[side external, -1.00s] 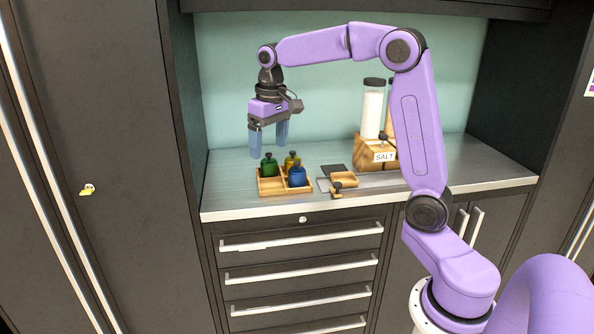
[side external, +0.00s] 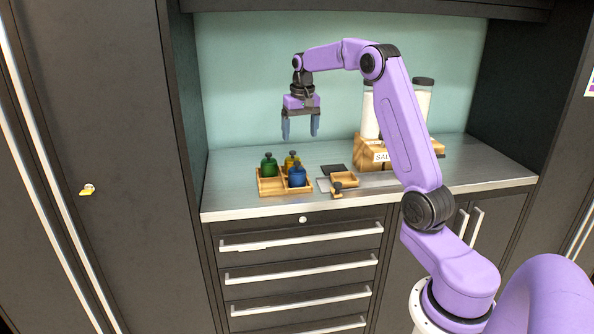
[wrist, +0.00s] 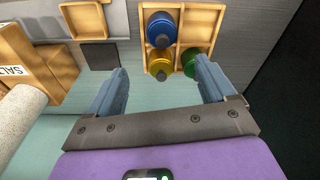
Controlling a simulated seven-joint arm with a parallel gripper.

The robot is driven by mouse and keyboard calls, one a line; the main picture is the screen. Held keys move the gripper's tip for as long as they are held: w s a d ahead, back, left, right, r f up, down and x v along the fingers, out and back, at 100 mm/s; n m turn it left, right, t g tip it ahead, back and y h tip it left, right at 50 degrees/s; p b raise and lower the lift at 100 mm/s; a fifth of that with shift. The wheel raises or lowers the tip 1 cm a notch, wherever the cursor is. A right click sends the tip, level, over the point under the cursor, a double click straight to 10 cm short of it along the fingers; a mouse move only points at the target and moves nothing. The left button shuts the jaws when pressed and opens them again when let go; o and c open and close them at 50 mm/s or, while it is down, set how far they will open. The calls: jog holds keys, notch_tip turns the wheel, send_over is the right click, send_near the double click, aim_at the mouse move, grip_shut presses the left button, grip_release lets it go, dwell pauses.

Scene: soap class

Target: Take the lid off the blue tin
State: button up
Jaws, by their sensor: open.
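The blue tin (side external: 297,176) stands upright in the front right compartment of a wooden tray (side external: 270,188), with a knobbed lid on top. It also shows in the wrist view (wrist: 161,30), at the top. A green tin (side external: 269,164) and a yellow tin (side external: 292,160) stand in other compartments of the same tray. My gripper (side external: 300,136) is open and empty. It hangs pointing down, above and behind the tins, apart from them. In the wrist view its two fingers (wrist: 162,80) are spread wide, with the yellow tin (wrist: 160,68) appearing between them.
A small wooden tray (side external: 357,182), a dark square plate (side external: 334,169) and a small wooden item with a dark knob (side external: 337,188) lie to the right. A wooden salt box (side external: 377,144) and tall white jars (side external: 370,112) stand behind. The counter (side external: 228,165) is clear left of the tray.

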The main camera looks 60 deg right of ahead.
aim_at(297, 162)
jog(key=f, duration=0.3)
jog(key=w+f, duration=0.1)
jog(key=f, duration=0.7)
jog(key=shift+w+d+f, duration=0.15)
jog(key=shift+d, duration=0.05)
jog(key=c, duration=1.1)
